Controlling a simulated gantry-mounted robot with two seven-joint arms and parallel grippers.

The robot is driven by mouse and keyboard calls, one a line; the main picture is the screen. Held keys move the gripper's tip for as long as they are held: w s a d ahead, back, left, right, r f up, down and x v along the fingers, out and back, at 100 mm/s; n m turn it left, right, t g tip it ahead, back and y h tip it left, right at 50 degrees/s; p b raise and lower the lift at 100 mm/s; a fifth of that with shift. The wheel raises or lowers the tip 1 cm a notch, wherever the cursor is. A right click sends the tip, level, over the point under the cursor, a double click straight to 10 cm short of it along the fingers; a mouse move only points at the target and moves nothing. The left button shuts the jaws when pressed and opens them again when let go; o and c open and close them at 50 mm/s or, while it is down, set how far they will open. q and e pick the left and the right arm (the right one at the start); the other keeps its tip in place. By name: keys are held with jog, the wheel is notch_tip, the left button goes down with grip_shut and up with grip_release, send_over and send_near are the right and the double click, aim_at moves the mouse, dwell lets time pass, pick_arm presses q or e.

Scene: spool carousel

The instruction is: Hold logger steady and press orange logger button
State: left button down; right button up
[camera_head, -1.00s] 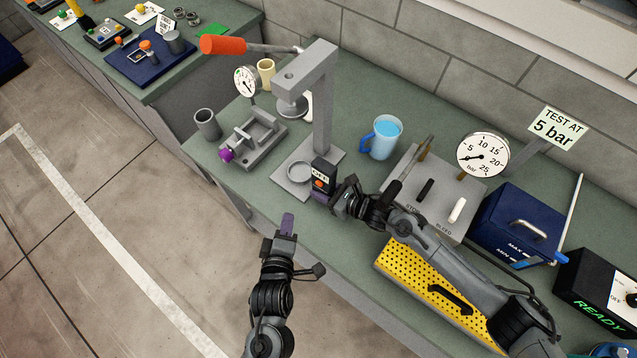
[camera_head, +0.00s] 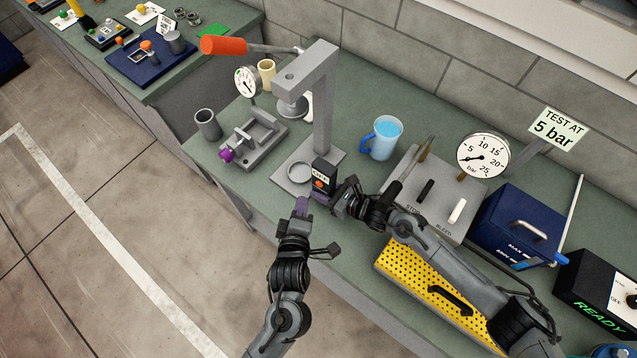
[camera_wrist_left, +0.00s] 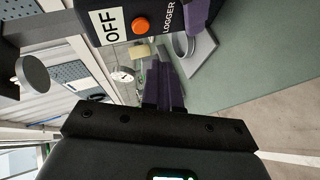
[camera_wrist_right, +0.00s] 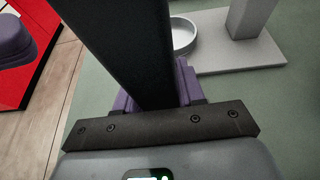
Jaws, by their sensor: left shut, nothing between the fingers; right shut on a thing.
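A grey press (camera_head: 325,110) with an orange-tipped lever stands behind the logger. A blue mug (camera_head: 382,137), a grey valve box (camera_head: 428,190) and a yellow perforated tray (camera_head: 420,285) lie to the right. A grey fixture (camera_head: 253,138) with a purple knob is at the left.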

pick_arm(q)
jog(key=shift+w+d, duration=0.45)
jog(key=shift+w, duration=0.2)
jog(key=shift+w+d, duration=0.45)
jog(key=shift+w, duration=0.2)
jog(key=shift+w+d, duration=0.1)
jog(key=shift+w, duration=0.05)
dwell(1.2)
jog(key=shift+w+d, duration=0.15)
jog(key=shift+w, duration=0.05)
jog(key=shift+w+d, duration=0.2)
jog(key=shift+w, duration=0.15)
dwell(0.8)
jog(key=shift+s, duration=0.15)
jog(key=shift+s+a, duration=0.45)
jog(key=shift+s, duration=0.15)
dwell(0.4)
jog(key=shift+s+a, duration=0.7)
jog(key=shift+s, duration=0.35)
jog(key=shift+s+a, duration=0.7)
jog(key=shift+s, duration=0.3)
